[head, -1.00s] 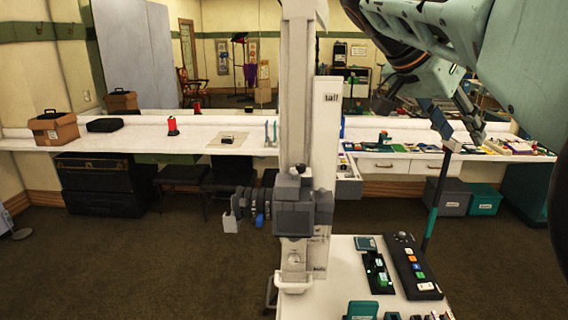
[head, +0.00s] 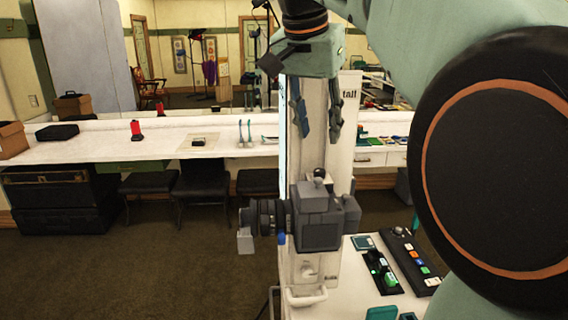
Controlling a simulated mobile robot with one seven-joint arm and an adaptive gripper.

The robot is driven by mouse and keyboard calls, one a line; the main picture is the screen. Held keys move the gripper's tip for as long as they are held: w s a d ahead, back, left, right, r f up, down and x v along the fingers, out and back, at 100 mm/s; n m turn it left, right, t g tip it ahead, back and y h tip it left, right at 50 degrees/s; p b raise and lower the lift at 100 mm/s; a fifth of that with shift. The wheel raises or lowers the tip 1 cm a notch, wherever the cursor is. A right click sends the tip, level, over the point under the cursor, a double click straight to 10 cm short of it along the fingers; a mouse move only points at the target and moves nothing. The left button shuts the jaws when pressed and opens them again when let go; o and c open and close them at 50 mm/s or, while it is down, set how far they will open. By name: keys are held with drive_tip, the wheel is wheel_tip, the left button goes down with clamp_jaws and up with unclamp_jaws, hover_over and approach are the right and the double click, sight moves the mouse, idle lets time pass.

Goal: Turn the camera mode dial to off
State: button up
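The camera (head: 322,225) is a grey boxy body with a dark ringed lens (head: 268,217) facing left. It sits in front of a tall white column (head: 308,265). Small knobs show on its top; which one is the mode dial, and its setting, I cannot tell. My gripper (head: 320,138) points down above the camera, with its two blue-grey fingers apart and nothing between them. The fingertips look clear of the camera top, though the depth gap is hard to judge.
A white table (head: 345,297) at the lower right holds a dark control strip (head: 410,262) with coloured buttons and a green-and-black device (head: 381,272). A long white counter (head: 90,149) runs along the back. Open carpet lies at the lower left.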

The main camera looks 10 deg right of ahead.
sight(319, 171)
drive_tip(key=x, duration=0.7)
drive_tip(key=b+x, duration=0.1)
drive_tip(key=x, duration=0.2)
drive_tip(key=shift+w+a+f, duration=0.2)
drive_tip(key=shift+a+f, duration=0.1)
drive_tip(key=shift+f, duration=0.05)
clamp_jaws()
